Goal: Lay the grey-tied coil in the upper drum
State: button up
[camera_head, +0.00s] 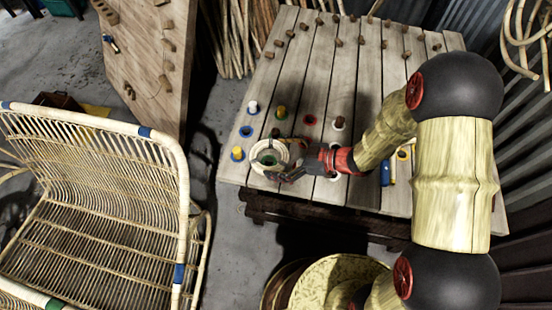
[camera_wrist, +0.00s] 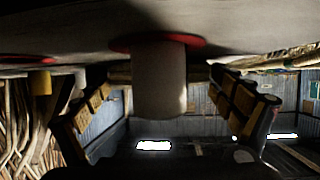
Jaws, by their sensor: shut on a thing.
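In the head view, my gripper (camera_head: 277,165) is low over the near left part of the slatted table. It is shut on a small pale coil-like ring (camera_head: 268,147) with a green middle. Dark fingers cover part of it, and I cannot make out a grey tie. In the wrist view, my gripper's two padded fingers (camera_wrist: 165,100) stand either side of a white cylinder (camera_wrist: 160,85) with a red ring at its base; contact is unclear. A yellow speckled round surface (camera_head: 318,279), perhaps a drum, shows at the bottom, partly behind my arm.
A rattan chair (camera_head: 95,150) stands at left. A pegged board (camera_head: 145,60) leans behind it. Grey floor separates chair and table.

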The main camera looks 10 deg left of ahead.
jog(key=shift+f, duration=0.2)
jog(key=shift+s+f, duration=0.3)
jog(key=shift+f, duration=0.15)
jog(key=o, duration=0.7)
jog(key=shift+d+f, duration=0.1)
jog(key=shift+o, duration=0.6)
jog(key=shift+s+f, duration=0.1)
jog(key=shift+w+r, duration=0.2)
jog(key=shift+r, duration=0.4)
jog(key=p+v, duration=0.1)
jog(key=v, duration=0.3)
jog(key=p+v, duration=0.2)
jog(key=v, duration=0.2)
jog(key=p+v, duration=0.1)
jog(key=v, duration=0.3)
jog(key=shift+w+r, duration=0.25)
jog(key=shift+r, duration=0.05)
